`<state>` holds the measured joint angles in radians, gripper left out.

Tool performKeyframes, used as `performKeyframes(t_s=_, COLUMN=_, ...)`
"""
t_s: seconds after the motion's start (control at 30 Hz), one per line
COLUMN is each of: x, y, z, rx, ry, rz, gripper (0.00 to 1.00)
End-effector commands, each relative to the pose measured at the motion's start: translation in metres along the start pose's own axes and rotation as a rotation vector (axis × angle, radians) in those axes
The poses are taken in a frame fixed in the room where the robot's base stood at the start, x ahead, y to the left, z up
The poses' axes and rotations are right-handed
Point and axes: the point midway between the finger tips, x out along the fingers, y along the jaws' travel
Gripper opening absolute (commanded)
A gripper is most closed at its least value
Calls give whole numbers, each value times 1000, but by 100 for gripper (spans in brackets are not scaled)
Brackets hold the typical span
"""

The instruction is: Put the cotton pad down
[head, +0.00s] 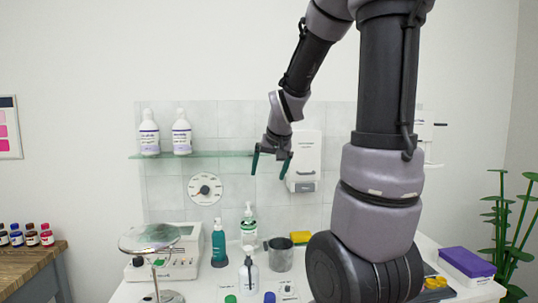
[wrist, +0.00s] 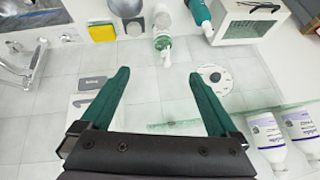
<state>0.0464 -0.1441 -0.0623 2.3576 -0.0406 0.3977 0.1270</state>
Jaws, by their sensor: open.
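My gripper (head: 270,165) is raised in front of the tiled wall, well above the white counter (head: 118,293). Its two dark green fingers are apart, with nothing between them in the wrist view (wrist: 158,73). I cannot make out a cotton pad in either view. My arm hides part of the counter on the right in the head view.
A glass shelf (head: 215,154) with two white bottles (head: 149,135) is left of my gripper; a white dispenser (head: 304,155) is right. Below stand a teal bottle (head: 219,245), a metal cup (head: 280,257), a yellow sponge (head: 300,238) and a clear pump bottle (head: 249,277).

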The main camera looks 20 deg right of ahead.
Motion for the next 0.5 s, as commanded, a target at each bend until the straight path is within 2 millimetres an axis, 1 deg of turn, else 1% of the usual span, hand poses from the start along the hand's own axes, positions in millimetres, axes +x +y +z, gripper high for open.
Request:
performKeyframes(t_s=0.03, x=-28, y=-6, z=8, rx=6, ry=9, rz=-24, gripper=96)
performKeyframes(t_s=0.07, x=-42, y=-9, z=15, rx=11, ry=6, rz=-36, gripper=96)
performKeyframes(t_s=0.1, x=-60, y=-13, z=24, rx=17, ry=2, rz=-53, gripper=96)
performKeyframes(t_s=0.2, x=-102, y=-21, z=52, rx=26, ry=-9, rz=-97, gripper=96)
performKeyframes(t_s=0.3, x=-135, y=-26, z=79, rx=31, ry=-20, rz=-138, gripper=96)
performKeyframes(t_s=0.33, x=-143, y=-27, z=87, rx=32, ry=-23, rz=-149, gripper=96)
performKeyframes(t_s=0.4, x=-158, y=-28, z=102, rx=32, ry=-31, rz=-169, gripper=96)
performKeyframes(t_s=0.5, x=-171, y=-30, z=117, rx=32, ry=-39, rz=-189, gripper=96)
